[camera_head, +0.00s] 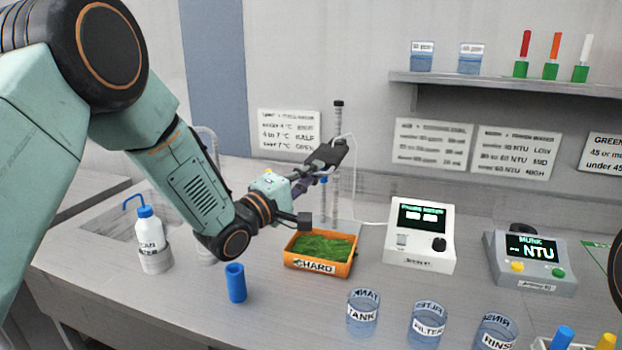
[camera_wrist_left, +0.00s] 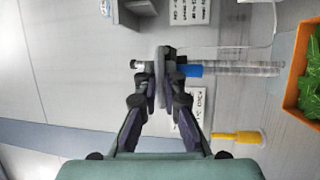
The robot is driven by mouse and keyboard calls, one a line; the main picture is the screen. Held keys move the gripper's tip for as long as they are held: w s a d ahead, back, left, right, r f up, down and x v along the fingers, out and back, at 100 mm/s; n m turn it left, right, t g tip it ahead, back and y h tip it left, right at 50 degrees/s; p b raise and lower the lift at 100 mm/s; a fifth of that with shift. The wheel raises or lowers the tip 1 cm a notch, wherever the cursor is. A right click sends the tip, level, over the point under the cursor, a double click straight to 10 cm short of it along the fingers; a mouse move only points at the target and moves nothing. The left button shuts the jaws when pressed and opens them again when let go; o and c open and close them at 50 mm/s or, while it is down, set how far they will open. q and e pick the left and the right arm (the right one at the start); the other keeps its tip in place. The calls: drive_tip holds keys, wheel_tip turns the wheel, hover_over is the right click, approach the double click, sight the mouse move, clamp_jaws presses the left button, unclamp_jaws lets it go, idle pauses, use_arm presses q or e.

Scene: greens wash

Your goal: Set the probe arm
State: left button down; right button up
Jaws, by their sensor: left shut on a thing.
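The probe stand's upright post (camera_head: 338,108) rises behind the orange crate of greens, with a dark cap on top. The probe arm (camera_head: 332,152) is a dark bar at mid-height on the post, with a blue-topped probe (camera_head: 323,180) below it. My left gripper (camera_head: 316,168) reaches in from the left and is shut on the probe arm. In the left wrist view the fingers (camera_wrist_left: 163,75) meet around a dark part, largely hidden by them, and the blue probe part (camera_wrist_left: 192,71) shows just right of them. My right gripper is out of view.
The orange crate (camera_head: 302,264) of greens stands below my left gripper. A white meter (camera_head: 420,260) and a grey turbidity meter (camera_head: 530,288) stand to the right. Several labelled beakers, including TANK (camera_head: 362,316), line the front. A blue cup (camera_head: 236,284) and wash bottle (camera_head: 149,235) stand left.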

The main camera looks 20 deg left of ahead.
use_arm(q)
wheel_tip(320, 180, up, 2)
drive_tip(key=shift+r+p, duration=0.2)
drive_tip(key=shift+p, duration=0.25)
drive_tip(key=shift+w, duration=0.15)
drive_tip(key=shift+r, duration=0.1)
drive_tip(key=c, duration=1.8)
unclamp_jaws()
drive_tip(key=o, duration=0.4)
drive_tip(key=shift+d+f, duration=0.1)
drive_tip(key=shift+f, duration=0.1)
drive_tip(key=shift+c, duration=0.2)
drive_tip(key=v, duration=1.2)
